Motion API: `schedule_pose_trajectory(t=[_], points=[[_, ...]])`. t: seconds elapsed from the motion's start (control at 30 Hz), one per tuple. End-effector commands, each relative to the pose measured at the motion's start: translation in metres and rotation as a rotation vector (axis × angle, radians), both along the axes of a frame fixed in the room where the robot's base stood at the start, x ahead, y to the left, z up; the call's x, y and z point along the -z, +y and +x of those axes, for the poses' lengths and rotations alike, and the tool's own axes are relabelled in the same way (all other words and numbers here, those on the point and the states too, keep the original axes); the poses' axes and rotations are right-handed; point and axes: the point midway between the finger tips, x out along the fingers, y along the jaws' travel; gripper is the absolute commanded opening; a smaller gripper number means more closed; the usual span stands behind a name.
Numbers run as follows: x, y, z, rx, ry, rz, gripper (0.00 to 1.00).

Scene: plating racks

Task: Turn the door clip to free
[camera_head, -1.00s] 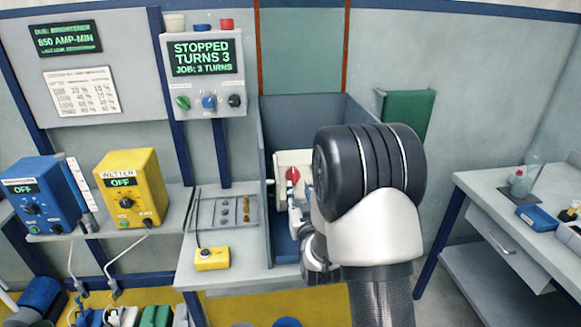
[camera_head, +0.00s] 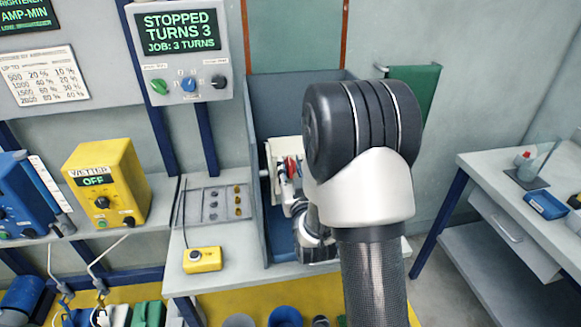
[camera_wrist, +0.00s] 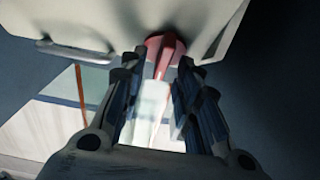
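The door clip (camera_head: 291,167) is a red knob on the front of a pale box-like barrel (camera_head: 274,158) inside the grey tank at centre. In the wrist view, the red clip (camera_wrist: 164,50) stands out from the pale face, its ridge pointing down toward me. My gripper (camera_wrist: 164,66) is open, with one dark finger on each side of the clip's ridge. A narrow gap seems to remain beside the ridge; contact cannot be made out. In the head view, my gripper (camera_head: 287,190) is at the barrel's front, and my arm hides the barrel's right part.
The grey tank's left wall (camera_head: 257,170) stands close beside the barrel. A control box (camera_head: 182,50) reads "STOPPED TURNS 3". A yellow pendant (camera_head: 202,259) and a tray of small parts (camera_head: 216,204) lie on the bench at left. A green cloth (camera_head: 413,90) hangs behind.

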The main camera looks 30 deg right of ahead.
Motion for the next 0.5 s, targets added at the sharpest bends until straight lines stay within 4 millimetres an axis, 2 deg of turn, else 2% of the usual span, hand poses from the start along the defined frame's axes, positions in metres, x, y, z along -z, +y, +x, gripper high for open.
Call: schedule_pose_trajectory(t=[0.07, 0.43, 0.5], points=[[-0.0001, 0.0000, 0.0001, 0.000, 0.000, 0.000, 0.26], [-0.0001, -0.0001, 0.0002, 0.000, 0.000, 0.000, 0.01], [-0.0001, -0.0001, 0.0002, 0.000, 0.000, 0.000, 0.00]])
